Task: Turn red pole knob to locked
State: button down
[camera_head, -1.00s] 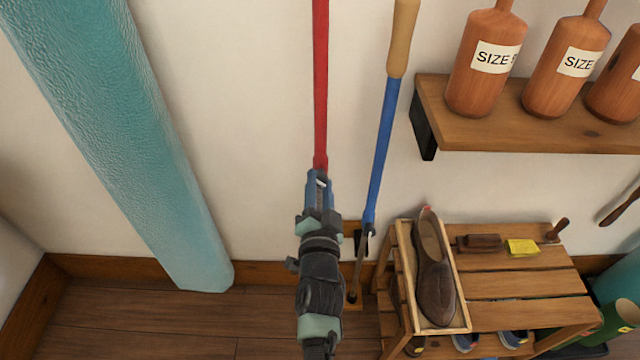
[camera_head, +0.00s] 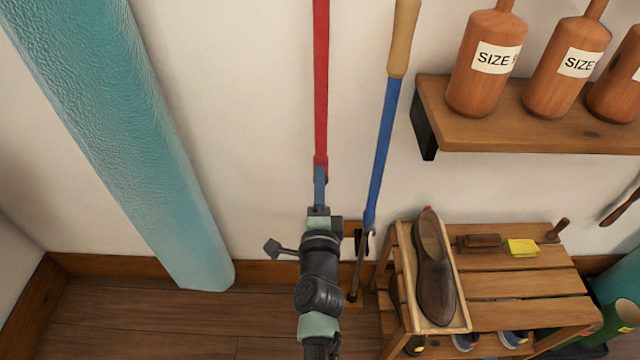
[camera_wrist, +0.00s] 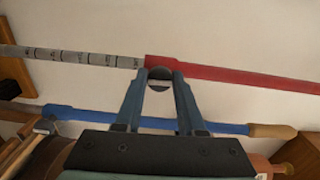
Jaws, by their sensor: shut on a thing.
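The red pole (camera_head: 321,85) stands upright along the pale wall. In the wrist view, its red sleeve (camera_wrist: 220,77) meets a grey shaft with dark marks (camera_wrist: 80,56). A small dark round knob (camera_wrist: 159,74) sits at the end of the red sleeve. My gripper (camera_head: 320,172) reaches the lower end of the red part, with its fingers seen edge-on. In the wrist view, my gripper (camera_wrist: 160,78) has its fingertips on both sides of the knob and is shut on it. My arm hides the pole's lower part in the head view.
A blue pole with a wooden handle (camera_head: 384,140) leans close on the right. A slatted rack (camera_head: 520,270) holds a brown shoe (camera_head: 434,270). A shelf (camera_head: 530,115) bears brown bottle-shaped objects. A teal column (camera_head: 130,130) stands left, with bare wall between.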

jog(key=shift+m, duration=0.3)
dwell(0.4)
jog(key=c, duration=0.5)
grip_release()
jog(key=s+p, duration=0.1)
jog(key=s, duration=1.2)
